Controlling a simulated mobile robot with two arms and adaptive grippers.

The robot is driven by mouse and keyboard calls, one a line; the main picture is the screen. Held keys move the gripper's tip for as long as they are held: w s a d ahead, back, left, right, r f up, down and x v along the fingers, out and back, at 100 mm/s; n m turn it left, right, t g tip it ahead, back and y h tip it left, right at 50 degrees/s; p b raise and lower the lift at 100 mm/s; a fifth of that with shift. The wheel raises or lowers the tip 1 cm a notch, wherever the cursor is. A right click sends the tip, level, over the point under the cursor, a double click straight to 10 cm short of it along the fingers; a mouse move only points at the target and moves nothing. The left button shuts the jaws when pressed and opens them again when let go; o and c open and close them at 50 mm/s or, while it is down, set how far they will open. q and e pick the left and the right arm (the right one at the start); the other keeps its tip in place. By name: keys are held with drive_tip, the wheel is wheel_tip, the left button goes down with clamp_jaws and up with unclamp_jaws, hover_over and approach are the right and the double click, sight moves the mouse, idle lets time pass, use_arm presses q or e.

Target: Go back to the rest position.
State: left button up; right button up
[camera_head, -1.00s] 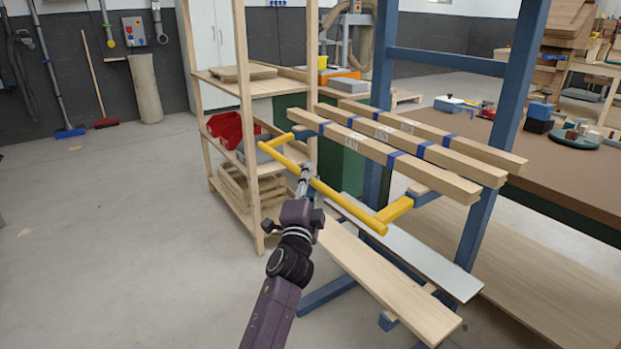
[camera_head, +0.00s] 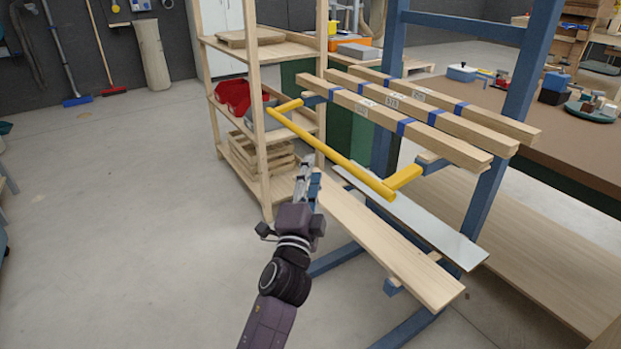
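My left gripper (camera_head: 308,182) reaches up from the bottom of the head view. Its two fingers look slightly parted and hold nothing; the gap is seen at a poor angle. The yellow bar handle (camera_head: 335,155) is fixed to the blue rack by a short yellow arm at each end. The fingertips are below and in front of this bar, apart from it as far as I can see. My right gripper is not in view.
The blue rack (camera_head: 478,218) carries wooden beams (camera_head: 400,121) with blue bands and lower boards (camera_head: 385,245). A wooden shelf (camera_head: 262,120) with a red bin (camera_head: 238,97) stands behind the bar. A brown-topped table (camera_head: 590,150) is at right.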

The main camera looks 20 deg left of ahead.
use_arm(q)
drive_tip(key=shift+s+d+f, duration=0.1)
drive_tip(key=shift+s+f, duration=0.1)
drive_tip(key=shift+s, duration=0.45)
